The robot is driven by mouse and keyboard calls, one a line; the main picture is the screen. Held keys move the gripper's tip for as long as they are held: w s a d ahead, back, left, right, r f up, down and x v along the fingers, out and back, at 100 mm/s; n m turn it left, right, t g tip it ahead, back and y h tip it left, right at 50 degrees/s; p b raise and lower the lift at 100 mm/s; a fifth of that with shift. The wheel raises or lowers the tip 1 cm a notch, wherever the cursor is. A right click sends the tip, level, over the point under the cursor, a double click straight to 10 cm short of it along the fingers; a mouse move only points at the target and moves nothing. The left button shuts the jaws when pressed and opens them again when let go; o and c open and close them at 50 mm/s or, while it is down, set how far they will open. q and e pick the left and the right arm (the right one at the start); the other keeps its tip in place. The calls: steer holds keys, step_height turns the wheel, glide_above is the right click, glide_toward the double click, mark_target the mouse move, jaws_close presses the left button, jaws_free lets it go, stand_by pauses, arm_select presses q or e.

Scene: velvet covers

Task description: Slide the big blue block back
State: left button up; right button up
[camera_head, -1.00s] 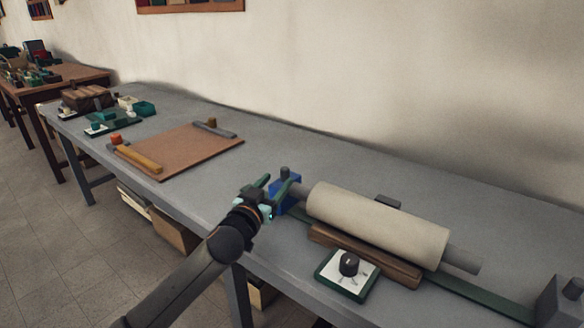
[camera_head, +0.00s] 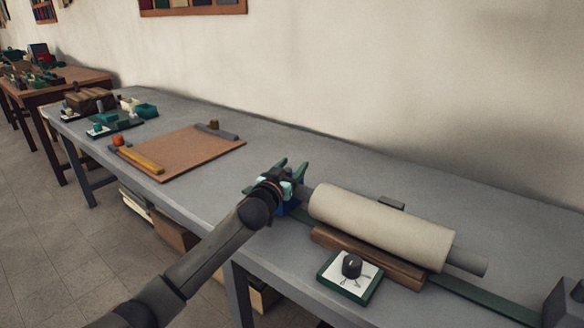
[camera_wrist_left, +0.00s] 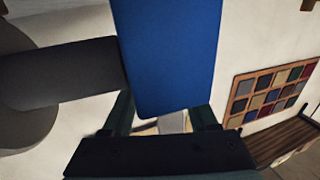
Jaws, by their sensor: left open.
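The big blue block (camera_head: 291,208) is at the left end of the green rail, mostly hidden behind my left gripper in the head view. In the left wrist view the blue block (camera_wrist_left: 168,55) fills the top middle, with a dark grey shaft (camera_wrist_left: 60,72) running left from it. My left gripper (camera_head: 292,168) is at the block, with its green fingers open. In the wrist view the fingers (camera_wrist_left: 163,122) show on either side of the block's lower end; I cannot tell if they touch it. My right gripper is not in view.
A cream roll (camera_head: 380,228) lies to the right of the block, with a wooden bar (camera_head: 366,258) and a dial box (camera_head: 350,275) in front. A grey block (camera_head: 565,303) is at the rail's right end. A brown board (camera_head: 185,150) lies to the left.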

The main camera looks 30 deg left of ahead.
arm_select(q)
steer(key=shift+c, duration=0.3)
jaws_close()
stand_by(1.0)
